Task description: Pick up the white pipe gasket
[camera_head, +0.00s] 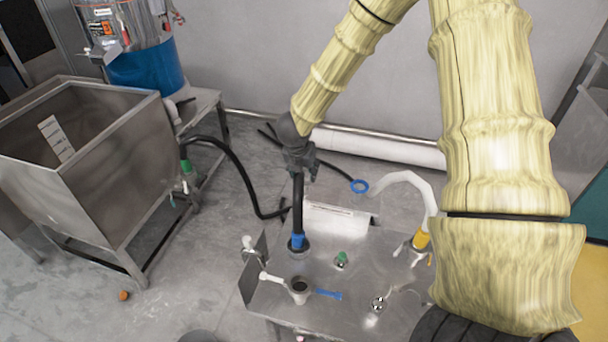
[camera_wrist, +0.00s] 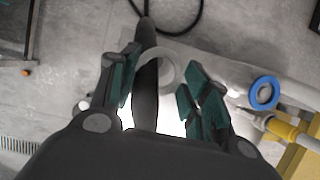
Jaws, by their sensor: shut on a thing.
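The white pipe gasket (camera_wrist: 168,56) is a pale ring between the two teal-padded fingers in the wrist view. My gripper (camera_wrist: 160,80) is shut on it, with the ring spanning the gap between the pads. A black hose (camera_wrist: 146,95) passes behind or through the ring; I cannot tell which. In the head view my gripper (camera_head: 299,168) is above the metal table (camera_head: 330,270), at the top of the upright black hose (camera_head: 298,205). The gasket cannot be made out in that view.
A blue ring (camera_head: 359,186) is at the end of a black hose. A white hose with a yellow fitting (camera_head: 421,240) rises at the table's right. A small cup-like part (camera_head: 299,289) and a green-topped fitting (camera_head: 342,258) are on the table. A steel bin (camera_head: 100,180) stands left.

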